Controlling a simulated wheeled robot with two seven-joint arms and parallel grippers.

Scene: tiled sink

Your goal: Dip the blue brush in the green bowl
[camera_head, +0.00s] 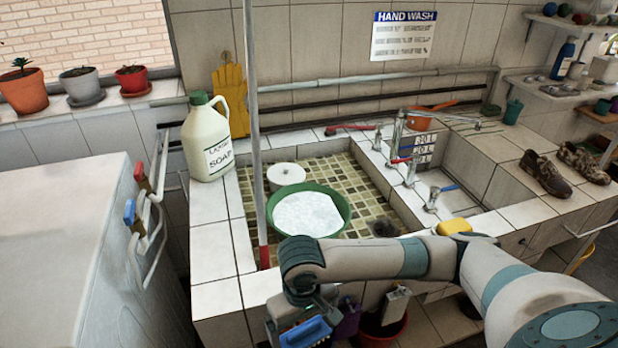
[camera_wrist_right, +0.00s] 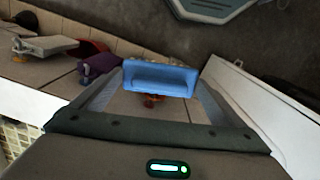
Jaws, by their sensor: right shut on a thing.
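The blue brush (camera_head: 306,333) is at the bottom of the head view, held in my right gripper (camera_head: 300,322) in front of the sink. In the right wrist view the blue brush (camera_wrist_right: 160,78) lies across the fingertips of my right gripper (camera_wrist_right: 153,90), which is shut on it. Its lower part is hidden. The green bowl (camera_head: 345,210) stands in the tiled sink basin, beyond and above the gripper in the head view. It holds something white, like suds or water. The brush is apart from the bowl. My left gripper is out of view.
A red-tipped pole (camera_head: 258,150) stands upright just left of the bowl. A white round container (camera_head: 286,176) is behind it. A soap jug (camera_head: 207,140) stands on the left ledge. A yellow sponge (camera_head: 454,227) lies on the front ledge. Taps (camera_head: 410,160) rise at the right.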

